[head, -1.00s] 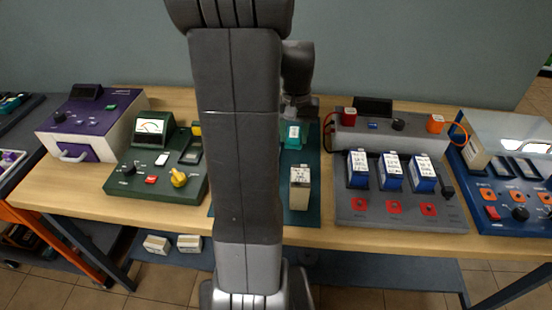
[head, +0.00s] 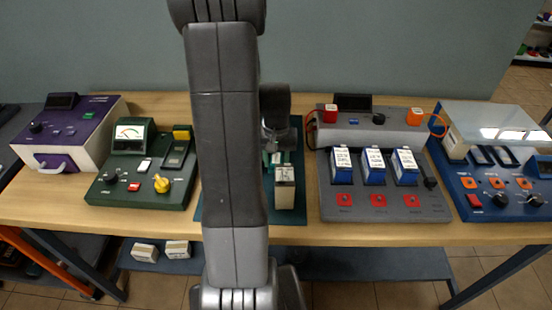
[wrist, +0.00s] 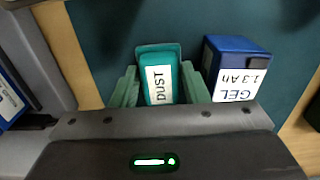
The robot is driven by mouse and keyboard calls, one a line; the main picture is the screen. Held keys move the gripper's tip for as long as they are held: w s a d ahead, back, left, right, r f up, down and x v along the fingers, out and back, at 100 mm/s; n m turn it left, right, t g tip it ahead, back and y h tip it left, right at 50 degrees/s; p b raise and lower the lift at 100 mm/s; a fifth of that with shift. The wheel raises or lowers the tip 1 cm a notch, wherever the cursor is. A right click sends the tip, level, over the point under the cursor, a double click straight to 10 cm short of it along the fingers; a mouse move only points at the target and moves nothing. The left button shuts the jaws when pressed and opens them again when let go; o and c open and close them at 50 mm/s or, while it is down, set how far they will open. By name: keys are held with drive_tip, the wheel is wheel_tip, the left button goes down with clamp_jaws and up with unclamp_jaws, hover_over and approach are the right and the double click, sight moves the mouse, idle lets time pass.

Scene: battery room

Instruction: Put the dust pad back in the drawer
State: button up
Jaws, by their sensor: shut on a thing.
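The dust pad (wrist: 160,75) is a teal block with a white DUST label in the wrist view. My gripper (wrist: 160,88) has its two green fingers on either side of the pad and is shut on it, over the dark teal mat (wrist: 140,18).
A GEL battery (wrist: 235,65) stands close to the right of the pad. A green meter unit (head: 145,170) lies between the mat and the purple unit. A grey charger with several blue batteries (head: 375,165) stands right of the mat. Bare wood shows at the bench front.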

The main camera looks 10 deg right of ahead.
drive_tip(key=shift+f, duration=0.2)
drive_tip(key=o, duration=0.7)
drive_tip(key=shift+c, duration=0.2)
drive_tip(key=shift+r, duration=0.15)
